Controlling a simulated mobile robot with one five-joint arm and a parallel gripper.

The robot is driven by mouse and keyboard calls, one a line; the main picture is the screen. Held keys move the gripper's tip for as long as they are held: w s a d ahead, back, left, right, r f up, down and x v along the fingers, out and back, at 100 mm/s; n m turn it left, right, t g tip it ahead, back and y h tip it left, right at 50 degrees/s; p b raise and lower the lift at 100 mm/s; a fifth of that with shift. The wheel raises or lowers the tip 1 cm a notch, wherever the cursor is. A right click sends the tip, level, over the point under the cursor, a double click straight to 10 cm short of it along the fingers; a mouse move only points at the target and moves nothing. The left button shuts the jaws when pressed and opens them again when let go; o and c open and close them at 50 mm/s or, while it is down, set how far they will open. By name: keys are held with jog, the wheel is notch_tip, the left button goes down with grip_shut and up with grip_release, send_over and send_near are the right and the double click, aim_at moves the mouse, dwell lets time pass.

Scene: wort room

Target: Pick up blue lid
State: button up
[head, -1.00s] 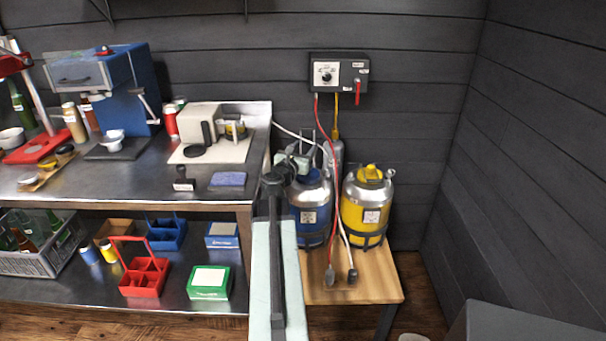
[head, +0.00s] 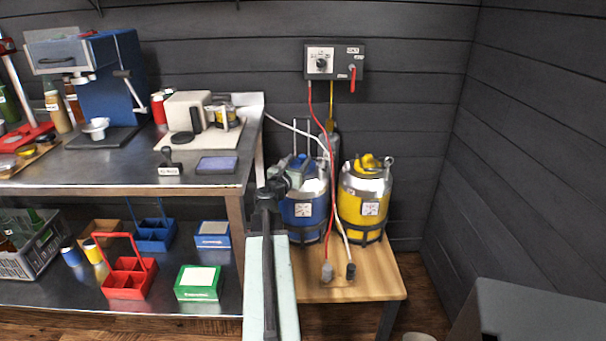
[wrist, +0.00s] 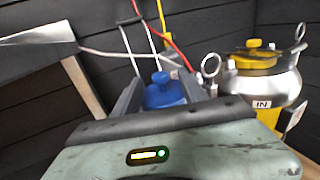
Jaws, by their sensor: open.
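The blue lid (head: 300,161) sits on top of the blue-banded metal keg (head: 305,207), partly hidden by my arm and gripper in the head view. In the wrist view the blue lid (wrist: 163,92) shows between and beyond the two dark fingers. My gripper (head: 287,176) is open and empty in front of the keg top. In the wrist view its fingers (wrist: 160,84) stand to either side of the lid. I cannot tell how far the fingertips are from it.
A yellow keg (head: 363,208) with a yellow lid stands close on the right. Red and white hoses hang in front of the kegs to the small wooden table (head: 350,283). A steel bench (head: 215,182) is on the left. A grey wall box (head: 335,60) is above.

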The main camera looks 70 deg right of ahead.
aim_at(304, 155)
jog(key=shift+d, duration=1.25)
jog(key=shift+d+f, duration=0.15)
jog(key=shift+d, duration=2.55)
grip_shut()
